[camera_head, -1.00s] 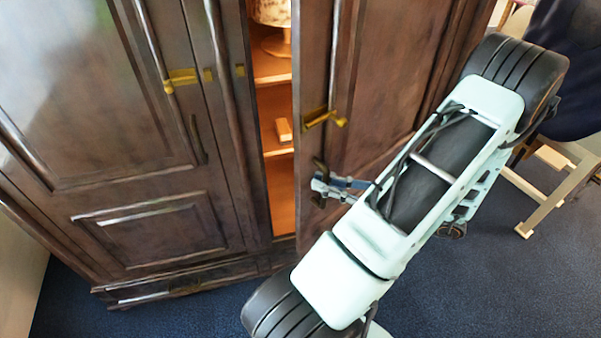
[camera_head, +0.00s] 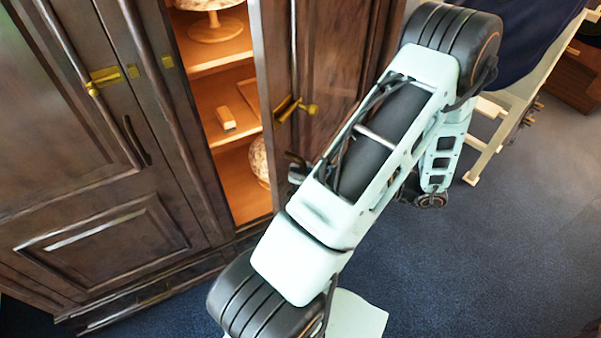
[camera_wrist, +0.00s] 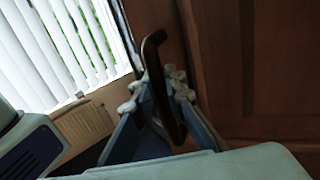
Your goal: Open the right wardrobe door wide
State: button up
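The right wardrobe door (camera_head: 335,60) is dark brown wood and stands partly open. A brass lock plate with a key (camera_head: 293,108) is on it. In the wrist view a dark curved door handle (camera_wrist: 152,48) runs down between the two fingers of my gripper (camera_wrist: 157,92). The fingers look closed around the handle. In the head view my gripper (camera_head: 297,170) is at the door's edge, mostly hidden behind my arm. The left wardrobe door (camera_head: 95,130) is shut.
Inside are wooden shelves (camera_head: 222,95) with a lamp-like object (camera_head: 215,25), a small block (camera_head: 226,118) and a patterned round object (camera_head: 260,160). A pale wooden chair (camera_head: 490,140) stands at the right. Blue carpet (camera_head: 470,250) is clear in front.

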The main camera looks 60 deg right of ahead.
jog(key=shift+o, duration=0.5)
jog(key=shift+s+d, duration=0.15)
jog(key=shift+s, duration=0.1)
jog(key=v, duration=1.1)
jog(key=shift+s, duration=0.25)
